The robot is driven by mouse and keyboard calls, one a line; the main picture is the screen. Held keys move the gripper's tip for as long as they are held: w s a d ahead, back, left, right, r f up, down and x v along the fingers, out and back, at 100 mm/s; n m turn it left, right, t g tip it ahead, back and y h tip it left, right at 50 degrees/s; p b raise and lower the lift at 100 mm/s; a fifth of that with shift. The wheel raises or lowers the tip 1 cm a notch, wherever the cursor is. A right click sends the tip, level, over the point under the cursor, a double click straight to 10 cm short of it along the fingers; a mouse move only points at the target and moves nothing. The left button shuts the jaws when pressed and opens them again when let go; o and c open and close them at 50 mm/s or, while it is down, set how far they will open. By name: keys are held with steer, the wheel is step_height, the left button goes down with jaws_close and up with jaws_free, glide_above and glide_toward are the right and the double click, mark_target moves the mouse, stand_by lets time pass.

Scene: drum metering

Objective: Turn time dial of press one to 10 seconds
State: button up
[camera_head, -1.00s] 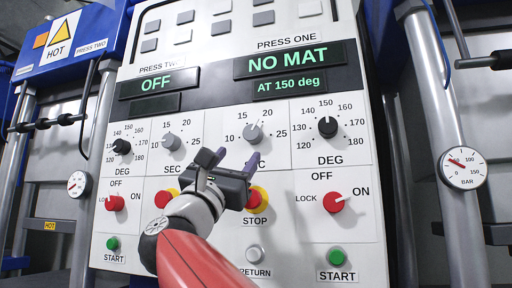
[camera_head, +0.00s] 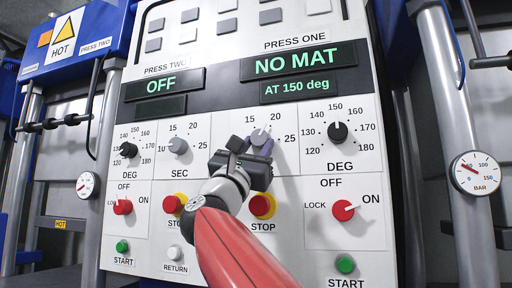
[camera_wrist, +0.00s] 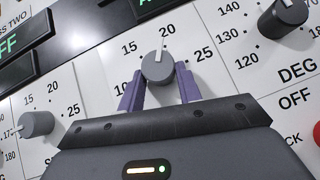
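The time dial of press one (camera_head: 260,137) is a grey knob with a white pointer line, on the white panel under the press one displays. It also shows in the wrist view (camera_wrist: 157,68). Its pointer points up, between 15 and 20 and nearer 20. My gripper (camera_head: 257,146) is at this dial, with its two purple fingers on either side of the knob's lower part. In the wrist view the fingers (camera_wrist: 160,82) stand apart with the knob between their tips. I cannot tell whether they touch it. The 10 mark is partly hidden.
The black press one temperature dial (camera_head: 338,132) is to the right. The red stop button (camera_head: 262,206) is below my gripper, and the red lock switch (camera_head: 343,210) is to its lower right. The press two time dial (camera_head: 178,146) is to the left.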

steer(key=c, duration=0.4)
steer(key=shift+n, duration=0.4)
